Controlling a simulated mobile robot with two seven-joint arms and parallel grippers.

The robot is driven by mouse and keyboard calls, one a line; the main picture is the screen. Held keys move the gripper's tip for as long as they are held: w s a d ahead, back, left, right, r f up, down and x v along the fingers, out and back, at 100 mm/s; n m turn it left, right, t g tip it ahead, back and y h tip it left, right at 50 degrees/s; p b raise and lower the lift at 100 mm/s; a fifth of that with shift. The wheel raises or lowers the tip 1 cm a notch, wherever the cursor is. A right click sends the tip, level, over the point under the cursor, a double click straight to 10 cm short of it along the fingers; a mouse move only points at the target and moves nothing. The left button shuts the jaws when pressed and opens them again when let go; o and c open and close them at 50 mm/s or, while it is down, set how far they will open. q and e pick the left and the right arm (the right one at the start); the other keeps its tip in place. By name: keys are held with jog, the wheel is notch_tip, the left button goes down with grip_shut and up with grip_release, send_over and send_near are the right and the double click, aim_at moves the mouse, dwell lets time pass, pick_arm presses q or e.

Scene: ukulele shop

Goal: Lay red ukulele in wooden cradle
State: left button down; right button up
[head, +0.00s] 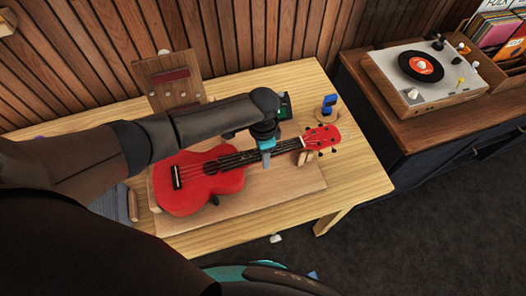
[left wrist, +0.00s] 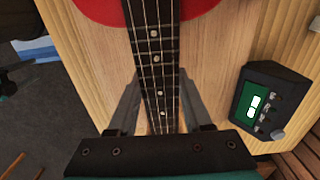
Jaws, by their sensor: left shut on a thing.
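The red ukulele (head: 205,185) lies strings up over the wooden cradle, its body at the left and its red headstock (head: 322,137) at the right. The cradle's flat base board (head: 285,192) shows below it, with a small wooden neck support (head: 304,157) near the headstock. Whether the body touches the cradle is unclear. My left gripper (head: 266,157) is shut on the neck from above. In the left wrist view the fingers (left wrist: 160,105) stand on both sides of the fretted neck, with the red body (left wrist: 150,8) at the top. My right gripper is not in view.
A dark device with a green screen (left wrist: 268,105) stands beside the neck. A wooden panel stand (head: 172,80) and a blue item on a round base (head: 328,105) are at the table's back. A record player (head: 420,75) sits on a cabinet at right. The table's right end is clear.

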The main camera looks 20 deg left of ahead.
pick_arm(q)
jog(key=shift+f, duration=0.15)
jog(key=shift+c, duration=1.2)
grip_release()
jog(key=shift+r+p, duration=1)
jog(key=shift+p, duration=0.2)
jog(key=shift+r+p, duration=1.25)
jog(key=shift+p, duration=0.1)
